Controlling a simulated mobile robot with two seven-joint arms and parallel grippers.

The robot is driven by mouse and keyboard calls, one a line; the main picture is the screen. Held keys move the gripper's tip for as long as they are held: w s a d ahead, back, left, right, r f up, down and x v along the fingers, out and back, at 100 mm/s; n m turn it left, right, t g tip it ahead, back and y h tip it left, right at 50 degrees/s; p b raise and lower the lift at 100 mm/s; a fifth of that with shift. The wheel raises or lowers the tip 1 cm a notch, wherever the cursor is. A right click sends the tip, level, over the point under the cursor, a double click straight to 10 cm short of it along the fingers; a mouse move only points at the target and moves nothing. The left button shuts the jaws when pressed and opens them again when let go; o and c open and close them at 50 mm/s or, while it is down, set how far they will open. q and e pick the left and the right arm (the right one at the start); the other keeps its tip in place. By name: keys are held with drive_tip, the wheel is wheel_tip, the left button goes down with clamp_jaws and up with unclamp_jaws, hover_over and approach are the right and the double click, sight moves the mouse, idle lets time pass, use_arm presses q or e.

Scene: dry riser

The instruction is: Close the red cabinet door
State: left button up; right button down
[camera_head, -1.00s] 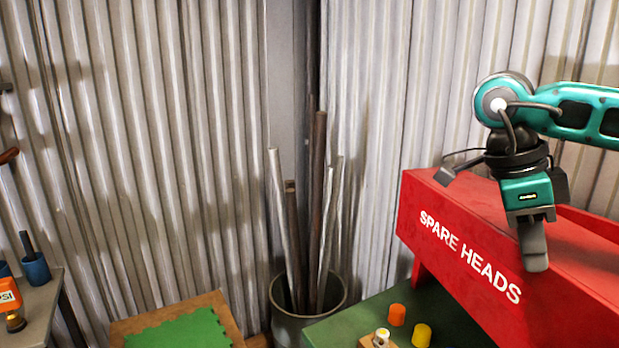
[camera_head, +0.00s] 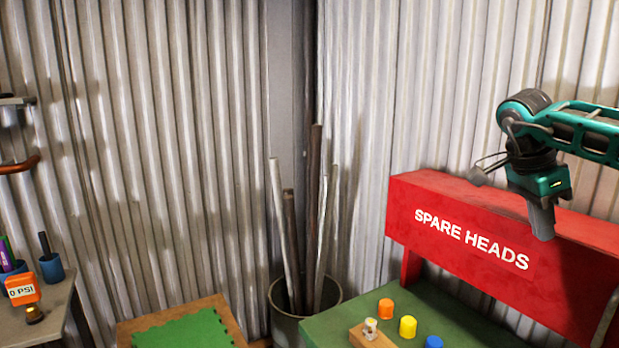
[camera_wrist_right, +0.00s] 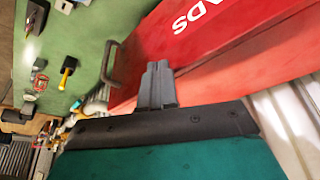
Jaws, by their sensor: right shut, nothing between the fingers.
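The red unit lettered "SPARE HEADS" (camera_head: 455,240) stands on the green bench top at the right of the head view. I cannot tell which part of it is the door or whether one stands open. A curved grey handle (camera_head: 606,322) shows at its lower right, and also in the wrist view (camera_wrist_right: 111,66). My right gripper (camera_head: 543,232) points down in front of the unit's upper edge, right of the lettering. Its fingers (camera_wrist_right: 158,78) are together and empty, over the red surface in the wrist view; contact cannot be judged. My left gripper is out of view.
The green bench top (camera_head: 325,325) holds orange (camera_head: 386,308), yellow (camera_head: 408,326) and blue (camera_head: 434,342) caps near a wooden block (camera_head: 368,338). A bin (camera_head: 306,318) of pipes stands left of it. A grey table (camera_head: 60,300) is at far left.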

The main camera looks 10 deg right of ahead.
drive_tip(key=shift+w+d+r+n, duration=0.1)
drive_tip(key=shift+d+n, duration=0.3)
drive_tip(key=shift+d, duration=0.15)
drive_tip(key=shift+d, duration=0.1)
